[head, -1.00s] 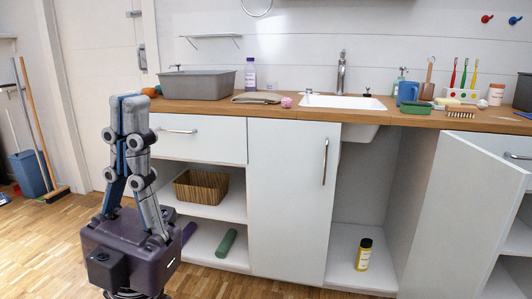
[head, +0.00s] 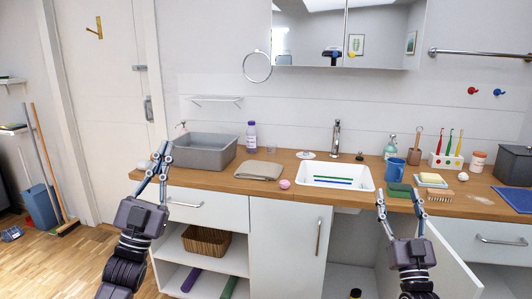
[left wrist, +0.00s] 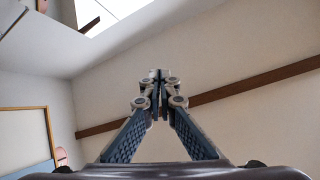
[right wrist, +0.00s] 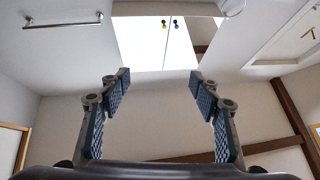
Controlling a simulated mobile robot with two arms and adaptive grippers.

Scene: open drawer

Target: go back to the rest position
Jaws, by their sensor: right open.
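My left gripper (head: 164,160) points upward at the left of the head view, in front of the grey basin and the counter's left end. Its fingertips meet in the left wrist view (left wrist: 160,76), with nothing visible between them. My right gripper (head: 399,200) points upward at the lower right, in front of the counter edge. Its fingers stand wide apart and empty in the right wrist view (right wrist: 160,85). The left drawer (head: 200,206) under the counter is closed. Both wrist views show mostly wall and ceiling.
The wooden counter (head: 325,195) holds a grey basin (head: 208,152), a folded cloth (head: 258,170), a white sink (head: 330,170), a blue cup (head: 395,170) and a toothbrush holder (head: 446,161). A cabinet door (head: 452,262) stands open behind my right arm. Open wooden floor (head: 50,262) lies at left.

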